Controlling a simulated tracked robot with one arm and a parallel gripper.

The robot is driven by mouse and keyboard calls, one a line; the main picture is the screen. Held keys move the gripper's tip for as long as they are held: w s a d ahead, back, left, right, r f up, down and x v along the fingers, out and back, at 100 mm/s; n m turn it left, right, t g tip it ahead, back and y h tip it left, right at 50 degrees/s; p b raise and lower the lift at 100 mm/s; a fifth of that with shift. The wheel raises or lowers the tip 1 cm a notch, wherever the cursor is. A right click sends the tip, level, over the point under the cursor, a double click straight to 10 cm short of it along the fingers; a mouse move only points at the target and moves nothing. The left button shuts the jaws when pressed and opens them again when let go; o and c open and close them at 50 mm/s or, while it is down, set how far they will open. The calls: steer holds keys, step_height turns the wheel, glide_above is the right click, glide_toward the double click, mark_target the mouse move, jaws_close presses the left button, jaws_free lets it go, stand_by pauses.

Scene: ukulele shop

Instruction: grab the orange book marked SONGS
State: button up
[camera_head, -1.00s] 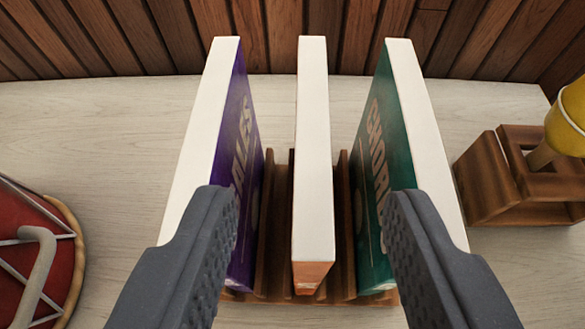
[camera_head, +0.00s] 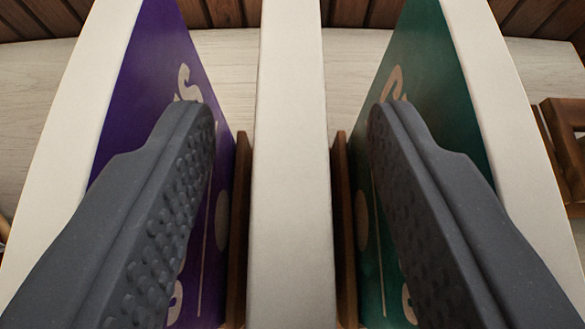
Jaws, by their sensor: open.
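The middle book (camera_head: 291,170) stands upright in a wooden rack, its white page edge facing me; an orange cover sliver showed on it earlier, but its cover and any lettering are hidden now. My gripper (camera_head: 292,110) is open. Its two dark fingers reach down on either side of the middle book, in the gaps between it and its neighbours. There is clear space between each finger and the middle book, and nothing is held.
A purple book (camera_head: 150,75) stands close on the left and a green book (camera_head: 425,60) close on the right, each beside a finger. Rack dividers (camera_head: 239,225) show in the gaps. A wooden stand (camera_head: 565,135) is at the right edge.

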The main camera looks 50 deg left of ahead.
steer(key=shift+w+a, duration=0.1)
jaws_close()
stand_by(0.3)
